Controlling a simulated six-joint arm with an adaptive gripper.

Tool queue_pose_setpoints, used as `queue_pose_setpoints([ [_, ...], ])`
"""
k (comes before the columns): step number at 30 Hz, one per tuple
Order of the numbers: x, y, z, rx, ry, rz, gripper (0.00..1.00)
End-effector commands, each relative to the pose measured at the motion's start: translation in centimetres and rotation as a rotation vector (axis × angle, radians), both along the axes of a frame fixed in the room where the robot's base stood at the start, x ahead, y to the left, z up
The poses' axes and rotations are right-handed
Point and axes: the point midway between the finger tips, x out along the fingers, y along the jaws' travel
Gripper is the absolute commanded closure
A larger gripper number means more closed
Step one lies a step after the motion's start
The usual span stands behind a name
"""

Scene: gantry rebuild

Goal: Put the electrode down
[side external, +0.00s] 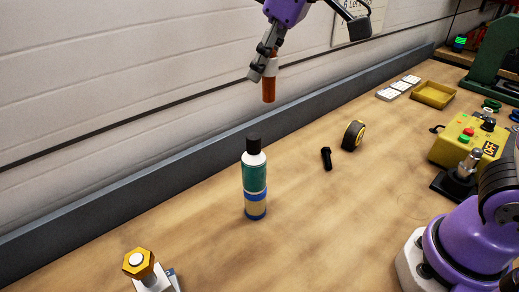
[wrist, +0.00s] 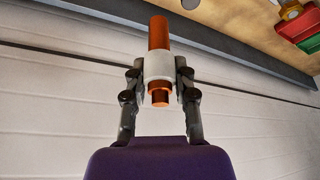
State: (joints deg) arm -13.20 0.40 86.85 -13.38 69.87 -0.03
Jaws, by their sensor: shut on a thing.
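The electrode (side external: 269,89) is a copper-coloured rod with a white collar. My gripper (side external: 264,66) is shut on it and holds it well above the wooden bench, near the wall. In the side view the rod hangs down, roughly upright, with nothing touching its lower end. In the wrist view the electrode (wrist: 159,35) shows its copper length above the white collar and a shorter copper stub below. The fingers of my gripper (wrist: 160,70) press on the collar from both sides.
A bottle with a black cap (side external: 255,180) stands upright on the bench (side external: 330,220). A black bolt (side external: 326,158) and a tape measure (side external: 353,135) lie to its right. A yellow tray (side external: 433,95) and yellow control box (side external: 468,140) are further right. A gold hex-topped part (side external: 138,263) is front left.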

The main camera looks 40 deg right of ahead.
Motion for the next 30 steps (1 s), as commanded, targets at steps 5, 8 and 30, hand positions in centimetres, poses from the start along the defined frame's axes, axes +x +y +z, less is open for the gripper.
queue_pose_setpoints([
  [5,4.2,-10.6,0.0,-0.001,-0.002,-0.368,1.00],
  [8,5.1,-16.9,0.0,0.001,-0.003,-0.566,1.00],
  [30,-0.6,-38.5,-2.1,0.010,-0.010,-1.244,1.00],
])
